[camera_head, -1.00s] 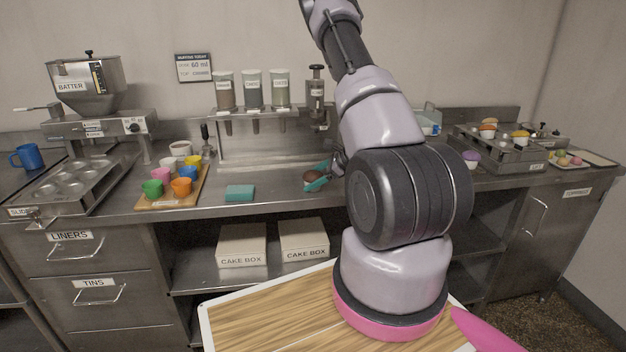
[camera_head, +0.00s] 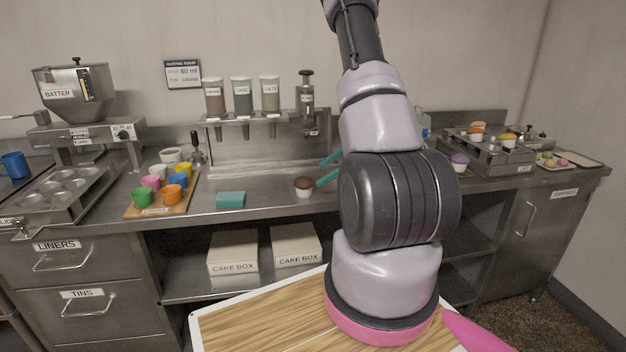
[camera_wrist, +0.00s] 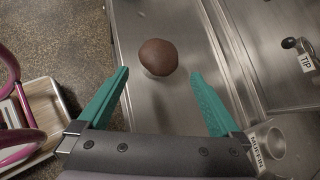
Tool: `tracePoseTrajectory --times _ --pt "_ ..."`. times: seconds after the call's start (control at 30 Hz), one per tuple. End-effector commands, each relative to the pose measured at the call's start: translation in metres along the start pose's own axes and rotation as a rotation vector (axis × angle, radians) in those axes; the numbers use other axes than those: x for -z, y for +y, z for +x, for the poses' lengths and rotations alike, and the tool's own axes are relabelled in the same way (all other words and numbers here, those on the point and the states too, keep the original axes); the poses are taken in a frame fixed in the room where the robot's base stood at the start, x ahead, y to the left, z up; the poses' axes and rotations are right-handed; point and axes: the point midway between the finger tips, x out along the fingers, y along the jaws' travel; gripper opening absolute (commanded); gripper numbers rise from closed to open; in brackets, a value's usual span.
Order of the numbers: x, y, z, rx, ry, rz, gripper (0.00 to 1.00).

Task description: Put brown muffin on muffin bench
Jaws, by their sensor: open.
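The brown muffin (camera_head: 304,185) in a white liner stands upright on the steel bench (camera_head: 262,200), left of my arm. In the wrist view the muffin (camera_wrist: 158,57) is seen from above, ahead of the fingertips and roughly between their lines. My gripper (camera_head: 328,168) is open and empty, with its teal fingers just right of the muffin. The open fingers also show in the wrist view (camera_wrist: 160,72), apart from the muffin on both sides. My arm hides the rest of the gripper and part of the bench behind it.
A board (camera_head: 136,209) with colourful cups stands further left. A dispenser rack (camera_head: 255,118) is behind. Muffins sit in and beside a metal tray (camera_head: 487,155) at the right.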

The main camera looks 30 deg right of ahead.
Motion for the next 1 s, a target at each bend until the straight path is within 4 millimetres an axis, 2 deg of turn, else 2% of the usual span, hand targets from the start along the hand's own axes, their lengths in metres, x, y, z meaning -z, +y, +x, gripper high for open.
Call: tracePoseTrajectory --times 0.1,0.2,0.3,0.37,0.47,0.6,0.7,0.8,1.0 --pt "0.000 -0.001 -0.016 0.002 -0.001 0.001 1.00" --pt "-0.002 0.000 -0.023 0.000 -0.002 -0.002 1.00" --pt "-0.018 0.001 -0.028 -0.019 -0.012 -0.036 1.00" --pt "-0.040 0.004 -0.030 -0.043 -0.025 -0.079 1.00" --pt "-0.089 0.016 -0.038 -0.102 -0.049 -0.193 1.00" --pt "-0.162 0.046 -0.057 -0.201 -0.063 -0.406 1.00" --pt "-0.203 0.071 -0.074 -0.261 -0.052 -0.571 1.00" --pt "-0.237 0.097 -0.092 -0.307 -0.025 -0.747 1.00" --pt "-0.284 0.145 -0.133 -0.350 0.076 -1.109 1.00"
